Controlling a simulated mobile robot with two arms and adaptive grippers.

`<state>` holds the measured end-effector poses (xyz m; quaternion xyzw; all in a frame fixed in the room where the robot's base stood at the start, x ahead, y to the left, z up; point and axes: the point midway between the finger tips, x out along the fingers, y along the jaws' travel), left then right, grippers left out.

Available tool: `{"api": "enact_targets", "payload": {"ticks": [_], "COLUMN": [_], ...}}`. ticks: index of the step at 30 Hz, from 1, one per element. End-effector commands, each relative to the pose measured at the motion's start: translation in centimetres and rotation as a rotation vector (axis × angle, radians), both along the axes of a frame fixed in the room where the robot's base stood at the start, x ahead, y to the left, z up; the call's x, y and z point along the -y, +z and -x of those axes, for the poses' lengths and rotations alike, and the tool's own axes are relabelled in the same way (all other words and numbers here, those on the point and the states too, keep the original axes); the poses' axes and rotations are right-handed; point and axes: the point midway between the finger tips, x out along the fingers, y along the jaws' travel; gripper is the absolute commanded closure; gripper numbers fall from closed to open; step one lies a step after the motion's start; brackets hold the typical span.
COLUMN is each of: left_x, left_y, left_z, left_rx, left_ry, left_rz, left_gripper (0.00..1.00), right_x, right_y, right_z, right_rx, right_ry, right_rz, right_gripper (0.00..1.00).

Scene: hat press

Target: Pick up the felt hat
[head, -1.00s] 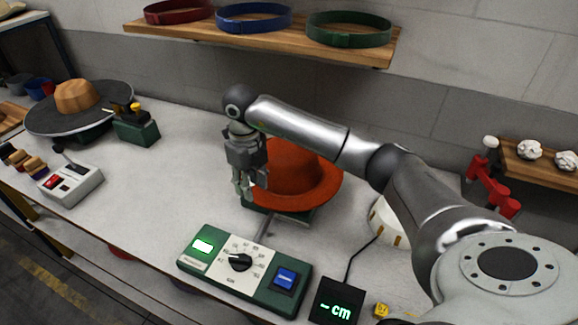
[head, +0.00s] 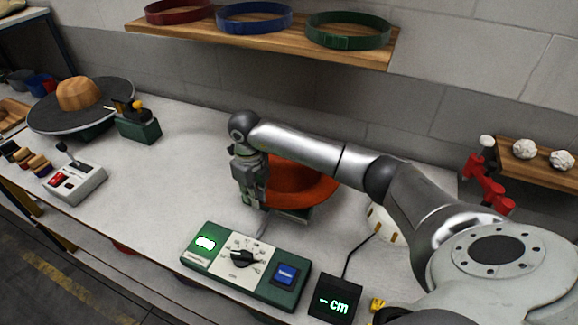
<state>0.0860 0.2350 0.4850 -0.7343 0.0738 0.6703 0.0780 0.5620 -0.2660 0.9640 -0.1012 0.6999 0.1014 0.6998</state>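The orange-red felt hat (head: 300,187) sits on a green base in the middle of the table in the head view. My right arm passes in front of it and hides its upper part. My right gripper (head: 254,203) points down at the hat's left brim edge. Its fingers look close together, and I cannot tell whether the brim is between them. My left gripper is not in view.
A green control box (head: 245,265) with a dial stands in front of the hat, beside a small "-cm" display (head: 333,300). A wooden hat form on a dark disc (head: 75,112) stands at left. A shelf (head: 240,42) with coloured bands hangs behind.

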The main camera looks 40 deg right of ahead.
Motion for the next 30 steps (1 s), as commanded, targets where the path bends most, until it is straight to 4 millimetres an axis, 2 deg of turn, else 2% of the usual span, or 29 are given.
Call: {"api": "enact_targets", "payload": {"ticks": [10, 13, 17, 24, 30], "left_x": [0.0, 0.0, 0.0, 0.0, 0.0], "left_y": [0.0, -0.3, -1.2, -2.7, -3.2], "left_z": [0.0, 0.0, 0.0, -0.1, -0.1], "left_rx": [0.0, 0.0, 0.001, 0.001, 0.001], "left_ry": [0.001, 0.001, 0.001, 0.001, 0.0], "left_rz": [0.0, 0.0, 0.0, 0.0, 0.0], "left_gripper": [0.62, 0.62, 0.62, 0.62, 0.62], "right_x": [0.0, 0.0, 0.1, 0.0, 0.0], "right_y": [0.1, 0.7, 2.7, 7.5, 9.7], "right_z": [0.0, -0.2, -0.1, -0.1, -0.1], "right_rx": [0.001, 0.004, 0.007, 0.006, 0.002], "right_ry": [0.0, -0.001, 0.001, 0.0, -0.001], "right_rz": [0.001, 0.0, 0.002, 0.0, 0.0], "right_gripper": [1.0, 1.0, 1.0, 1.0, 1.0]}}
